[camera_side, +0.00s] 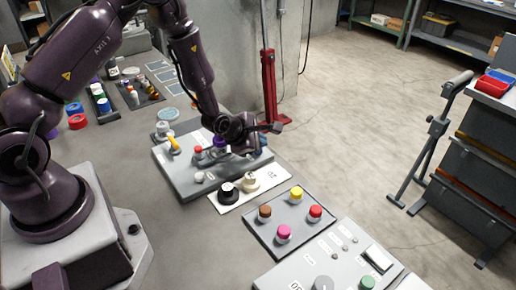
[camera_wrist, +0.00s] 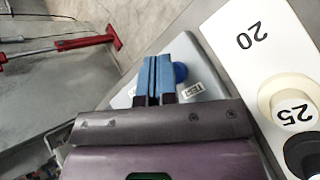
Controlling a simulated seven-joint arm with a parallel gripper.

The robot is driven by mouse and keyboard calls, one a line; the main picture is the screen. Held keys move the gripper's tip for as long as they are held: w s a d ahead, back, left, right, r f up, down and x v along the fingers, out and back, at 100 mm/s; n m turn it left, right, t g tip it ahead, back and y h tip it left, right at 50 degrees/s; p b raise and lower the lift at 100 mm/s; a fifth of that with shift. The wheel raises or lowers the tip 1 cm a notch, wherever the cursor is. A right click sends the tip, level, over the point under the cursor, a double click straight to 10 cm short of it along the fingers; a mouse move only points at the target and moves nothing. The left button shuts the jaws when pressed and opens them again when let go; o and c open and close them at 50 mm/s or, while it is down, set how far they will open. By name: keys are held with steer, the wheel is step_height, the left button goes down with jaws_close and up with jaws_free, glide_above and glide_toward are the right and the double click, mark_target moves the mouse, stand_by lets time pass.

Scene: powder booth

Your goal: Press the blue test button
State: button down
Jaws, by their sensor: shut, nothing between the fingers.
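The blue test button (camera_wrist: 181,72) shows in the wrist view as a round blue cap beside a small label reading TEST (camera_wrist: 193,90). It stands on a light grey panel (camera_wrist: 122,98), which also shows in the side view (camera_side: 180,184). My gripper (camera_wrist: 160,72) has its blue fingers shut together and empty. They lie just left of the button in the wrist view and cover part of it; I cannot tell whether they touch it. In the side view my gripper (camera_side: 218,154) is low over the panel, and the button cannot be made out clearly there.
A panel of coloured buttons (camera_side: 268,238) is nearer the camera. A red stand (camera_side: 269,85) rises behind.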

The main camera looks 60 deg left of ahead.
steer(key=shift+f, duration=0.3)
steer(key=shift+r, duration=0.1)
stand_by(0.3)
steer(key=shift+r, duration=0.75)
steer(key=shift+r, duration=0.1)
steer(key=shift+r, duration=2.45)
